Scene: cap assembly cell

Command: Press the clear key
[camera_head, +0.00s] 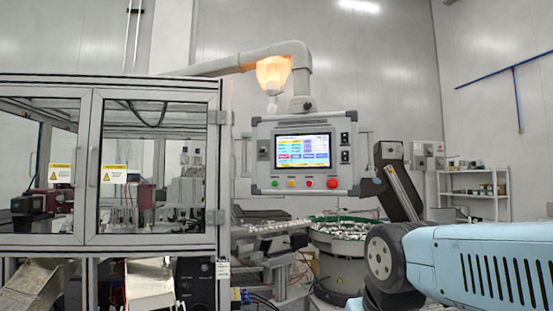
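A grey control panel (262,158) hangs from an overhead pipe arm in the middle of the head view. Its lit touch screen (303,151) shows rows of blue, green, red and yellow fields. Their labels are too small to read, so I cannot tell which one is the clear key. Below the screen is a row of buttons, including a green button (291,184) and a red button (332,183). My gripper is not recognisable in this view. A blue link of my arm fills the lower right, apart from the panel in the picture.
A glazed machine enclosure (153,90) with warning labels stands at the left. An orange lamp (272,72) glows above the panel. A round parts feeder (338,245) filled with small pieces stands below the panel. A shelf (475,194) stands against the right wall.

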